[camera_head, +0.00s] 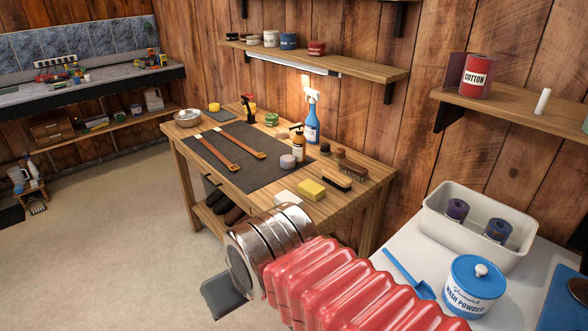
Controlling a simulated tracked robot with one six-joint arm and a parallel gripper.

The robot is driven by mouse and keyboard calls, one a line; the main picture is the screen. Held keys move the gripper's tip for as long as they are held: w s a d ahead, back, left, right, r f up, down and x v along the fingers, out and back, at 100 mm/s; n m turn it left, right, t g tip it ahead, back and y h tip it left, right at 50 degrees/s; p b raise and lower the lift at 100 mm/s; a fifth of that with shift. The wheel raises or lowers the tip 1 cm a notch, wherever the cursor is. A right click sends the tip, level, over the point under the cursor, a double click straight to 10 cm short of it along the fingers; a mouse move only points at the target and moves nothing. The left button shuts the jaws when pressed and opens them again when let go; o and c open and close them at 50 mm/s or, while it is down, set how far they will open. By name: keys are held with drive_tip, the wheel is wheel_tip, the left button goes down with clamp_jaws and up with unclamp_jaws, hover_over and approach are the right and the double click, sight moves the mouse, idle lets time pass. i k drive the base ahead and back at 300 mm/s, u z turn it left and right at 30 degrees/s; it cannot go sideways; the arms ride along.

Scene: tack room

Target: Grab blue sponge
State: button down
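I cannot make out a blue sponge for certain. A yellow sponge (311,188) lies near the front right of the wooden workbench (345,205). A round pale lilac sponge or pad (287,161) lies on the dark mat, close to an amber pump bottle (298,144). My arm, with red ribbed bellows and a chrome end, reaches in from the bottom right, in front of the bench's front right corner. It hides part of the bench and the floor.
Two leather straps (215,152) lie on the dark mat (240,172). A blue spray bottle (312,120), brushes (353,170) and a metal bowl (187,118) stand around it. At right, a white tub (440,222) holds dark rolls beside a wash powder tin (473,288). Floor at left is mostly clear.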

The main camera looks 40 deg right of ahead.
sight(288, 162)
drive_tip(key=u, duration=0.05)
drive_tip(key=k, duration=0.4)
drive_tip(key=u, duration=1.15)
drive_tip(key=i, duration=1.15)
drive_tip(key=z, duration=2.6)
drive_tip(key=i, duration=0.45)
